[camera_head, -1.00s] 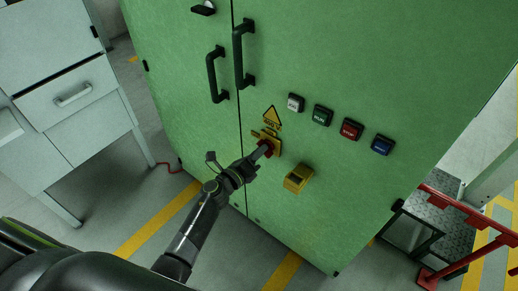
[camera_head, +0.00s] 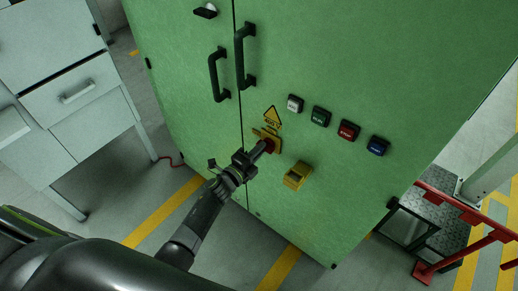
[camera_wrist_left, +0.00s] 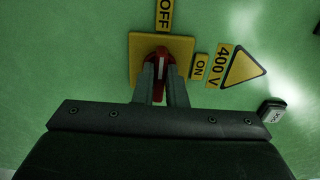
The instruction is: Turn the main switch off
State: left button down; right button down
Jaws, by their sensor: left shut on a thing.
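The main switch is a red handle (camera_wrist_left: 161,60) with a white mark on a yellow square plate (camera_wrist_left: 184,47), on the green cabinet front. In the left wrist view the white mark lines up with the OFF label (camera_wrist_left: 165,14); the ON label (camera_wrist_left: 199,66) is off to the right side. My left gripper (camera_head: 264,147) reaches the switch from the lower left, its two fingers (camera_wrist_left: 161,82) on either side of the handle, shut on it. The fingers hide part of the handle. My right gripper is not in view.
A 400 V warning triangle (camera_head: 272,116) is above the switch. White (camera_head: 294,104), green (camera_head: 321,117), red (camera_head: 348,131) and blue (camera_head: 377,145) buttons run to the right. A yellow box (camera_head: 297,176) sits lower right. Black door handles (camera_head: 245,56) stand out above. A red rail (camera_head: 452,208) is at right.

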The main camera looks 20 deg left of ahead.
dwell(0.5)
pick_arm(q)
jog(key=c, duration=1.5)
grip_release()
jog(key=b+v, duration=0.1)
jog(key=v, duration=1.6)
jog(key=shift+s+a, duration=0.1)
jog(key=shift+s, duration=0.05)
